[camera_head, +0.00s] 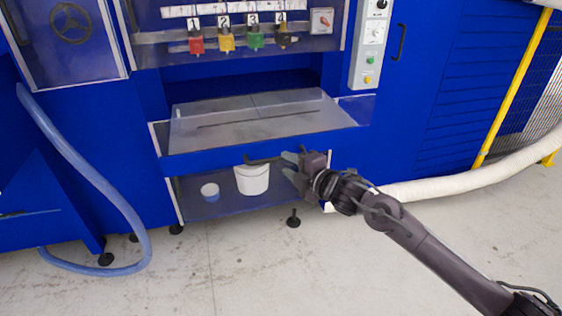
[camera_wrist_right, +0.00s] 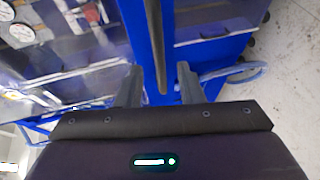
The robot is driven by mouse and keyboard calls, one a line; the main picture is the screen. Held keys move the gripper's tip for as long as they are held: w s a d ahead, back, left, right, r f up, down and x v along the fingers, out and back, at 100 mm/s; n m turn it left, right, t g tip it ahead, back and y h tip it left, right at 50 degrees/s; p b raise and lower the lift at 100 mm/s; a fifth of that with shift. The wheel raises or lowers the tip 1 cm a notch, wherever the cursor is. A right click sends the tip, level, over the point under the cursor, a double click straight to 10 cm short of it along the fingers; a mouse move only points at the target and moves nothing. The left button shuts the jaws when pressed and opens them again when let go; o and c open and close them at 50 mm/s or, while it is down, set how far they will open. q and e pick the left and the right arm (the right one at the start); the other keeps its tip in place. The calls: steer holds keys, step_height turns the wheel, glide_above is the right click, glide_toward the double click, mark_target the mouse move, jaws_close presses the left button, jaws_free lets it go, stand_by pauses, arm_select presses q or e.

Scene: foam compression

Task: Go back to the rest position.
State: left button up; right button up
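My right gripper (camera_head: 290,165) is in front of the blue machine (camera_head: 220,149), at the right part of its lower front. Its fingers point left in the head view. In the right wrist view the two fingers of the right gripper (camera_wrist_right: 160,78) stand apart. A dark bar-like handle (camera_wrist_right: 153,40) shows between them, with gaps on both sides. The handle (camera_head: 262,160) also shows just left of the fingers in the head view, on the blue front. I cannot tell how near in depth the fingers are to it. My left gripper is not in view.
A white bucket (camera_head: 252,180) and a small blue-white cup (camera_head: 210,192) stand on the lower shelf. A blue hose (camera_head: 95,178) hangs at left. A white hose (camera_head: 460,184) crosses at right. Floor in front is clear.

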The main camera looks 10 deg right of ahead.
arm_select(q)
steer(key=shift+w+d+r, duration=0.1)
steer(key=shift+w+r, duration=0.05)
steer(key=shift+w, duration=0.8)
arm_select(e)
steer(key=shift+v, duration=1.3)
